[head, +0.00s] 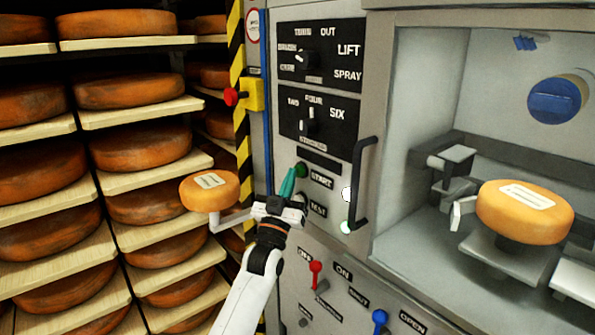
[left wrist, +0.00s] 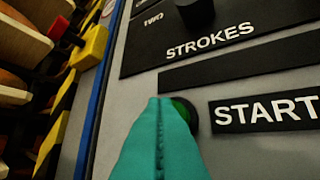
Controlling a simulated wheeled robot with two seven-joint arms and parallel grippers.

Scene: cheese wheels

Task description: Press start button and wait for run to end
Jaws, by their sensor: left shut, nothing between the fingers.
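The start button (head: 301,169) is a small green button left of the START label on the grey panel. In the left wrist view the green button (left wrist: 184,115) is partly hidden behind my fingers. My left gripper (head: 288,181) has teal fingers, which are shut and empty. Its tips are at the button or just in front of it; I cannot tell whether they touch. In the left wrist view the shut fingers (left wrist: 160,135) point up at the button's left side. My right gripper is not in view.
Above the button are two black dial plates (head: 320,110). A black handle (head: 357,185) stands to the right, beside an open chamber with a cheese wheel (head: 527,218). Red (head: 316,268) and blue (head: 379,318) levers are below. Cheese shelves and a red emergency button (head: 231,96) are left.

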